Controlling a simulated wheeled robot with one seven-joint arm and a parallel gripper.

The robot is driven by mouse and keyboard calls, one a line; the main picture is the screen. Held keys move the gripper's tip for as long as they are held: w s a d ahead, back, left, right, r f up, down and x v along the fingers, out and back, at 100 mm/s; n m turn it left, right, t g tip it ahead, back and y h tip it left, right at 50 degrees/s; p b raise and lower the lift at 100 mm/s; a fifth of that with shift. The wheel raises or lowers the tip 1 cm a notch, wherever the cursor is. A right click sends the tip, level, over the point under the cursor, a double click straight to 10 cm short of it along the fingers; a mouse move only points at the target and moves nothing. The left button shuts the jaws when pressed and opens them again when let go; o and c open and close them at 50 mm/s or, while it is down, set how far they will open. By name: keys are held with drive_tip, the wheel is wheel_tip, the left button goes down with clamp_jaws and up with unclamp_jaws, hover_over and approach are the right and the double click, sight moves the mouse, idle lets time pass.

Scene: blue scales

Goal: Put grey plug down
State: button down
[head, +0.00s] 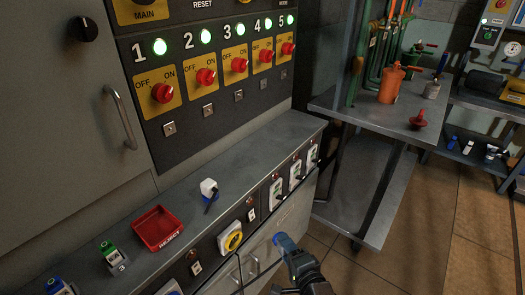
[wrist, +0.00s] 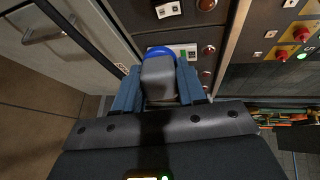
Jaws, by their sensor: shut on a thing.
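My gripper (head: 287,246) is at the bottom middle of the head view, in front of the grey cabinet and beyond its ledge (head: 262,145). In the wrist view my gripper (wrist: 157,90) has its two blue fingers closed on the sides of the grey plug (wrist: 158,78). The plug has a blue part at its far end, which points toward the cabinet front. The plug is held clear of any surface that I can see. In the head view I cannot make out the plug apart from the blue fingers.
The ledge's right half is clear. A grey workbench (head: 345,100) stands at the right.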

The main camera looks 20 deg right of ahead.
drive_tip(key=shift+w+a+r+y, duration=0.1)
drive_tip(key=shift+w+a+y, duration=0.15)
drive_tip(key=shift+w, duration=0.2)
drive_tip(key=shift+w+a+r+g, duration=0.1)
drive_tip(key=shift+w+r+g, duration=0.05)
drive_tip(key=shift+w+g, duration=0.25)
drive_tip(key=shift+w+y+p, duration=0.2)
drive_tip(key=shift+y+p, duration=0.05)
drive_tip(key=shift+p, duration=0.05)
